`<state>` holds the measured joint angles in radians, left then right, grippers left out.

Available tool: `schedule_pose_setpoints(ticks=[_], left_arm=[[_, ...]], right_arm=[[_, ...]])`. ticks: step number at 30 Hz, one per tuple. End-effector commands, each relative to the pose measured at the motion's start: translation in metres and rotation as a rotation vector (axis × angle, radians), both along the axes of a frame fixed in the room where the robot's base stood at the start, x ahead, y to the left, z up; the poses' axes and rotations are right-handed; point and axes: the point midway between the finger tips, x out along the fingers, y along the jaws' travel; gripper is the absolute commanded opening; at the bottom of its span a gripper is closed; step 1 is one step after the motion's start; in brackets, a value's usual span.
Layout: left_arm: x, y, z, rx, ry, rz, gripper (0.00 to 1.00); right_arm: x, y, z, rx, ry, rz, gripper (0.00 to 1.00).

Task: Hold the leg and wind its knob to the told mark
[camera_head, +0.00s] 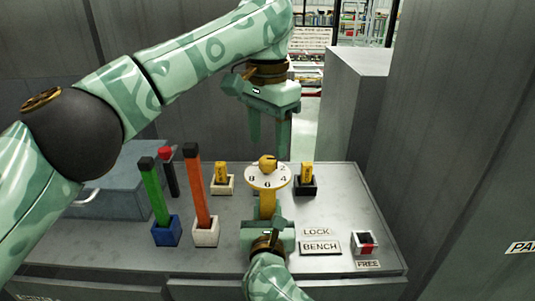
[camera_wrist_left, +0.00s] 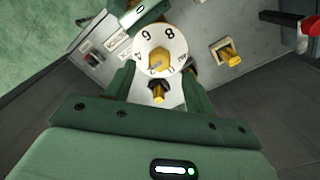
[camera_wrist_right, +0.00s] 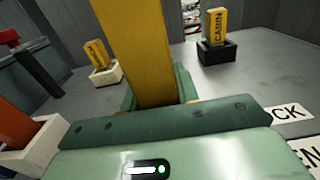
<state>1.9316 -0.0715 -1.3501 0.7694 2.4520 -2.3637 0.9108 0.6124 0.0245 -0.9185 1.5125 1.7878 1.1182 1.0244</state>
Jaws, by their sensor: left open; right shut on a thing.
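The yellow leg (camera_head: 267,204) stands upright on the bench, topped by a white dial (camera_head: 254,186) with marks 8, 6, 4 and 2 showing. A yellow knob (camera_head: 267,163) sits on the dial; I cannot tell its exact mark. My right gripper (camera_head: 266,226) is shut on the leg below the dial; the leg (camera_wrist_right: 138,45) fills the middle of the right wrist view. My left gripper (camera_head: 270,150) points down above the knob, open. In the left wrist view, the dial (camera_wrist_left: 174,40) and knob (camera_wrist_left: 157,65) show between and beyond its fingers.
Yellow tags stand in a white holder (camera_head: 222,187) and a black holder (camera_head: 304,190) behind the leg. Green (camera_head: 153,190) and orange (camera_head: 200,190) bars stand at left, with a red-topped black bar (camera_head: 170,177) behind.

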Motion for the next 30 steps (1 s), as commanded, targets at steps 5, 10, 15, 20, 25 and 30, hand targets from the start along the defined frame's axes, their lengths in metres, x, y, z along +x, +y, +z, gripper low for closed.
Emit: schedule_pose_setpoints(ticks=[5,10,15,20,25,30], left_arm=[[0.0,0.0,-0.03,-0.001,0.001,-0.002,0.54],[0.0,0.0,-0.042,-0.001,-0.001,-0.001,0.54],[0.0,0.0,-0.043,-0.001,-0.002,-0.001,0.54],[0.0,0.0,-0.043,-0.001,-0.002,-0.001,0.37],[0.0,0.0,-0.042,0.001,-0.002,-0.001,0.09],[0.0,0.0,-0.042,0.001,-0.002,-0.008,0.09]], right_arm=[[0.0,0.0,-0.001,-0.001,0.002,0.0,0.0],[0.0,0.0,-0.001,-0.001,0.002,0.0,0.0],[0.0,0.0,-0.001,-0.001,0.002,0.0,0.0],[0.0,0.0,-0.001,-0.001,0.002,0.0,0.0],[0.0,0.0,-0.001,-0.001,0.002,0.0,0.0],[0.0,0.0,-0.001,-0.001,0.002,0.0,0.0]])
